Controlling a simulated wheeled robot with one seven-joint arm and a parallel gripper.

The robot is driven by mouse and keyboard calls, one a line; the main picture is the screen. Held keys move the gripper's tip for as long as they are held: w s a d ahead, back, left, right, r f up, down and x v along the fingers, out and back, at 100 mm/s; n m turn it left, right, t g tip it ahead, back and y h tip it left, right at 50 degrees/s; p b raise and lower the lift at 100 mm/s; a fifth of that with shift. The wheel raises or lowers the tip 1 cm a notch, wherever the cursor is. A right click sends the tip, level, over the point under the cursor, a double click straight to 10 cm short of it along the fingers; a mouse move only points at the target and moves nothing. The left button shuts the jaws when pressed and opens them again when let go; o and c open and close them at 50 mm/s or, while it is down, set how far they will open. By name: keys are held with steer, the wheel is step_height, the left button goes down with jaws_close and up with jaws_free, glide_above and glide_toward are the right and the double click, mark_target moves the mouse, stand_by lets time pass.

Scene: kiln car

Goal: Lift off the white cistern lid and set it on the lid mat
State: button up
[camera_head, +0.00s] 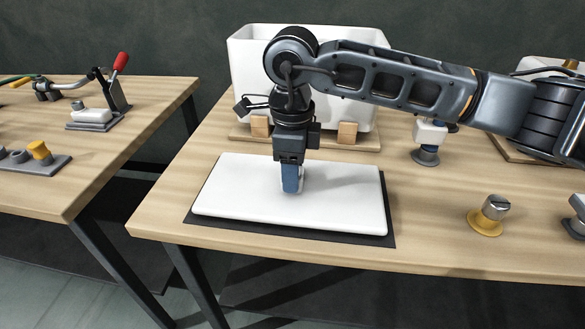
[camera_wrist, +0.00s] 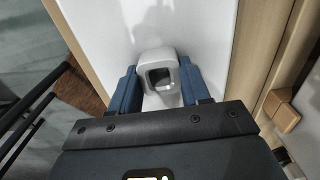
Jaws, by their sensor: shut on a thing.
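The white cistern lid (camera_head: 240,194) lies flat over the dark lid mat (camera_head: 390,238) near the front of the table; I cannot tell whether it is touching the mat. The mat shows along the lid's front and right edges. My gripper (camera_head: 292,190) points down at the middle of the lid. In the wrist view my gripper's blue fingers (camera_wrist: 155,88) are on both sides of the lid's white raised handle (camera_wrist: 158,60) and shut on it. The white cistern (camera_head: 250,75) stands behind, on wooden blocks, its top partly hidden by my arm.
A grey and white fitting (camera_head: 427,140) stands right of the cistern. A yellow-based metal knob (camera_head: 489,214) stands at the right front. A second table (camera_head: 60,165) on the left holds a red-handled lever (camera_head: 115,85), with a gap between the tables.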

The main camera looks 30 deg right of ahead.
stand_by(0.3)
steer(key=o, duration=1.4)
steer(key=shift+c, duration=0.2)
steer(key=shift+f, duration=0.1)
step_height(320, 180, up, 8)
steer(key=p, duration=0.3)
steer(key=shift+p, duration=0.4)
stand_by(0.4)
steer(key=shift+r, duration=0.2)
step_height(320, 180, up, 8)
steer(key=shift+f, duration=0.25)
stand_by(0.4)
